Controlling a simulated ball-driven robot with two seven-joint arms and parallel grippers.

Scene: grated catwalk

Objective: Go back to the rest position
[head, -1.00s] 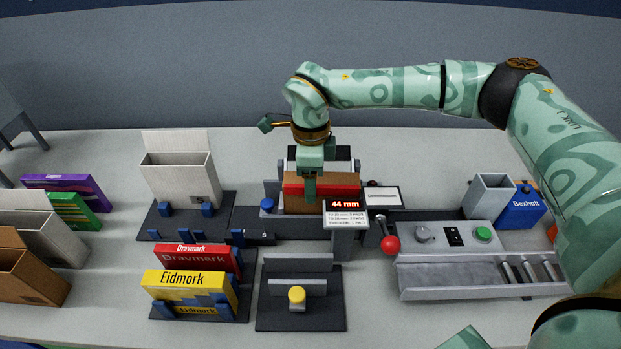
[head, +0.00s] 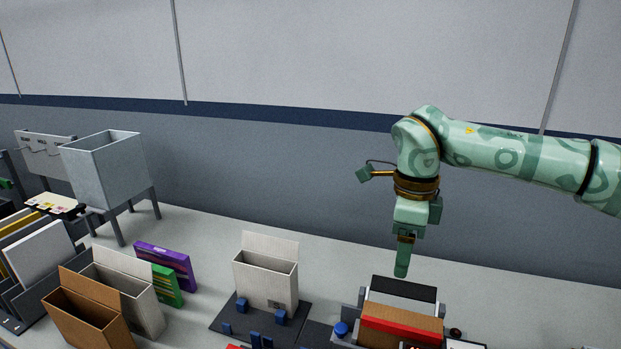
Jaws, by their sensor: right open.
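My right gripper (head: 402,262) hangs fingers down in the head view, right of centre, at the end of my green patterned arm. It is open and empty; its fingers overlap in this view, so the gap between them hardly shows. It appears above and behind the station holding a brown box with a red one (head: 402,332) in front of it, with a visible gap below the fingertips. My left gripper is out of view.
An open white carton (head: 265,280) stands on a dark fixture left of the station. Further left are an open brown carton (head: 88,318), a purple box (head: 165,262), a green box (head: 168,288) and a grey hopper on legs (head: 110,170). Free table lies behind the white carton.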

